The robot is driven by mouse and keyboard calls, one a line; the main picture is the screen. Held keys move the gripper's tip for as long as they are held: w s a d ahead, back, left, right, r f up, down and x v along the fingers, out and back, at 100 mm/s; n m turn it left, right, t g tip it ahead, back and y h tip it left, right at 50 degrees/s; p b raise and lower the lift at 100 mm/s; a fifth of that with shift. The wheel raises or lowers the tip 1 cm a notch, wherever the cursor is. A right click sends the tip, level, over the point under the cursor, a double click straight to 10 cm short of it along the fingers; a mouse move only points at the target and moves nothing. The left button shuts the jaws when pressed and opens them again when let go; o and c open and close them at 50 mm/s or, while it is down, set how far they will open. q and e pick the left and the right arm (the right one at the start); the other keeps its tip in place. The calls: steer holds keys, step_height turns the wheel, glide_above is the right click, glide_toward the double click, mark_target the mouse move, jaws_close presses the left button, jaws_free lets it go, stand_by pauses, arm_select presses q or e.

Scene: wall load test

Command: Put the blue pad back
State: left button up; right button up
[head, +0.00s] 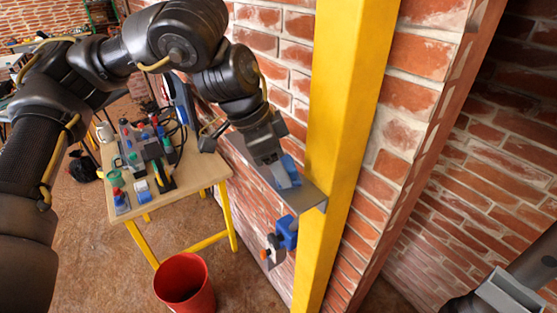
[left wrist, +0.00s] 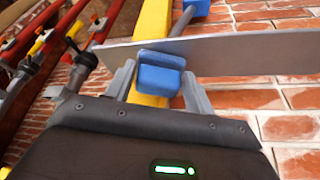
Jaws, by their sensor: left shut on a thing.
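The blue pad (head: 291,166) is between the fingers of my left gripper (head: 284,177), against the grey metal plate (head: 313,196) beside the yellow post. In the left wrist view the blue pad (left wrist: 160,76) sits between the two grey fingers of my left gripper (left wrist: 158,90), with the plate (left wrist: 250,62) right behind it. I cannot tell whether the pad is fixed to the plate. My right gripper (head: 507,292) shows only partly at the lower right, and its jaw state is unclear.
A yellow post (head: 345,130) stands against the brick wall. A blue clamp-like part (head: 287,232) hangs below the plate. A wooden table (head: 204,170) with several tools stands to the left, and a red bucket (head: 184,282) is on the floor.

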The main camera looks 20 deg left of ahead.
arm_select(q)
steer(key=o, duration=1)
steer(key=shift+f, duration=0.15)
steer(key=shift+c, duration=0.2)
steer(key=b+v, duration=0.2)
steer(key=v, duration=1)
